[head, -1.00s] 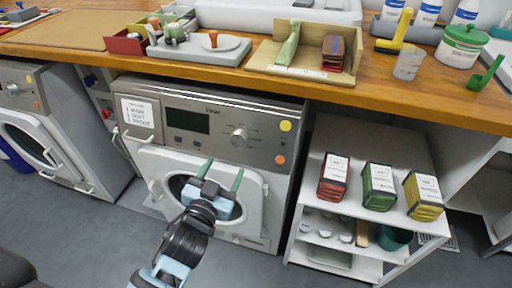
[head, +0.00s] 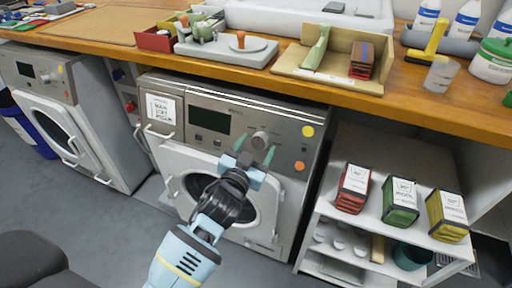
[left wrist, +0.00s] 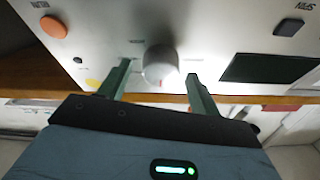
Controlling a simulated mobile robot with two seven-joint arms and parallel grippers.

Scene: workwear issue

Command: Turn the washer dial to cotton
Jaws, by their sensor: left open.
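The washer (head: 225,150) stands under the wooden counter, with a dark display on its panel. Its round grey dial (head: 260,140) sits on the panel right of the display. In the left wrist view the dial (left wrist: 160,64) shows a small red mark at its lower edge. My left gripper (head: 256,152) is open just in front of the dial. In the left wrist view its two green fingertips (left wrist: 160,74) stand either side of the dial, with visible gaps. The labels around the dial are too small or blurred to read. My right gripper is not in view.
A second washer (head: 50,75) stands at left. A white shelf (head: 340,218) at right holds red, green and yellow packs. The wooden counter (head: 270,82) above the washer carries trays and bottles.

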